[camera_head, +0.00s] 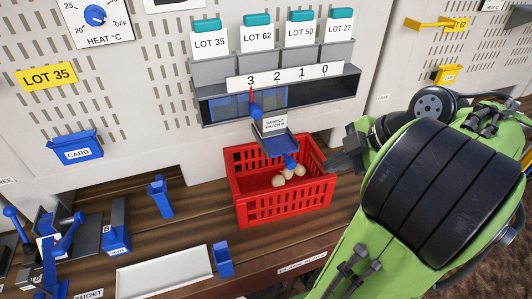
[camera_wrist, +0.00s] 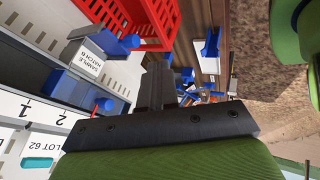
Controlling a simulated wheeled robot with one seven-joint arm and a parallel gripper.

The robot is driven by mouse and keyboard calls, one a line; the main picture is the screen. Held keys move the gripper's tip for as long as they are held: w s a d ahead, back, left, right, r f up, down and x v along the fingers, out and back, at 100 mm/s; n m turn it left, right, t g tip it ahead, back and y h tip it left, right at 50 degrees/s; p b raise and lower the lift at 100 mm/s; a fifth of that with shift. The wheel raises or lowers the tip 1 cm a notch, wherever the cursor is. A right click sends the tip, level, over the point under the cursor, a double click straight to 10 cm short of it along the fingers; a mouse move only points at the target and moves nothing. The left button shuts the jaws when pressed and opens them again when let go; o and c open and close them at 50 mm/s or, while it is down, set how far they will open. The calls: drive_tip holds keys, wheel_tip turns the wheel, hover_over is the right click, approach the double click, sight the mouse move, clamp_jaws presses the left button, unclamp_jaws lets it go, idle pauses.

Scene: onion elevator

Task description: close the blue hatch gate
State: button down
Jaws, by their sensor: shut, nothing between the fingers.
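The blue hatch gate (camera_head: 280,146) sits below the white "SAMPLE HATCH" label (camera_head: 274,124), tilted outward over the back of the red crate (camera_head: 285,205). A blue knob (camera_head: 290,162) is at its lower front end. In the wrist view the gate (camera_wrist: 118,46) and label (camera_wrist: 89,64) show at upper left. My gripper (camera_head: 343,158) is shut and empty, to the right of the gate and apart from it, near the crate's right rim. Its dark fingers also show in the wrist view (camera_wrist: 155,88).
A white tray (camera_head: 165,272) and blue fixtures (camera_head: 160,196) stand on the wooden bench to the left.

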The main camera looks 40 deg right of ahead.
sight(282, 151)
drive_tip(key=w+f+b, duration=0.6)
drive_tip(key=w+f, duration=0.1)
drive_tip(key=w, duration=0.1)
drive_tip(key=shift+w+a+f+n, duration=0.4)
drive_tip(key=shift+a, duration=0.05)
drive_tip(key=w, duration=0.2)
drive_tip(key=w+d+p, duration=0.1)
drive_tip(key=w, duration=0.1)
drive_tip(key=w+d, duration=0.1)
drive_tip(key=w, duration=0.2)
drive_tip(key=shift+s+r, duration=0.1)
drive_tip(key=shift+a, duration=0.15)
